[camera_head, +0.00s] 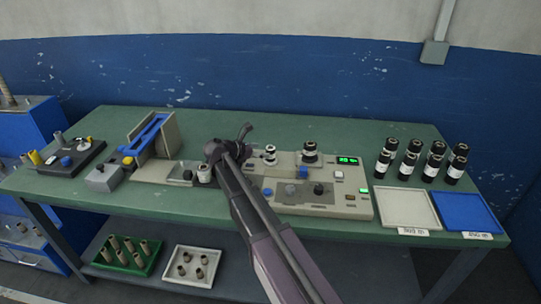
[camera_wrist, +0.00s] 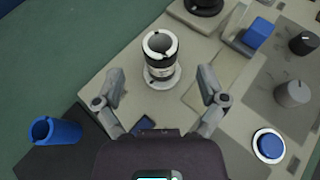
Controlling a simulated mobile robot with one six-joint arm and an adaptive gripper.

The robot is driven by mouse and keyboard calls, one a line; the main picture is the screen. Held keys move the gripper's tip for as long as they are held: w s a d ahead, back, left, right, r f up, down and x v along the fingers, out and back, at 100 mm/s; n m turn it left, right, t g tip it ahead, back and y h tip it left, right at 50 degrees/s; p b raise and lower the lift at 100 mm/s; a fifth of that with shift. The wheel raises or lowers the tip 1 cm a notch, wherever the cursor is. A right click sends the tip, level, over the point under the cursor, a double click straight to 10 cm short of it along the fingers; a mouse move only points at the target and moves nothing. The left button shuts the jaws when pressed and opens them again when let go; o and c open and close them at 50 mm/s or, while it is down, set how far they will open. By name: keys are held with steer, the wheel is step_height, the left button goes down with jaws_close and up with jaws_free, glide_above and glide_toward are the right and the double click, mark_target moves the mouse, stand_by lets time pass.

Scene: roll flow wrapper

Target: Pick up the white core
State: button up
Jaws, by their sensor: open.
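The white core (camera_wrist: 160,44) stands upright in the wrist view, with a white ring top around a dark hole and a dark, lettered band below. It sits on a pale round flange (camera_wrist: 162,79) on the machine. In the head view the core (camera_head: 270,151) is at the machine's left back. My gripper (camera_wrist: 161,82) is open and empty. Its two fingers are spread left and right, short of the core in the wrist picture, with no visible contact. In the head view my gripper (camera_head: 246,130) is a small dark shape left of the core.
The beige machine (camera_head: 345,205) carries a second, darker spool (camera_head: 310,152), knobs and buttons. A blue block (camera_wrist: 257,32) rises right of the core. Several black rolls (camera_head: 410,160) stand behind a white tray (camera_head: 405,207) and a blue tray (camera_head: 466,211). The green table (camera_head: 230,122) is clear behind.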

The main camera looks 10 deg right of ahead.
mark_target(267, 151)
steer(key=shift+b+x, duration=0.7)
steer(key=shift+x, duration=1.45)
steer(key=shift+c, duration=0.2)
steer(key=c, duration=1)
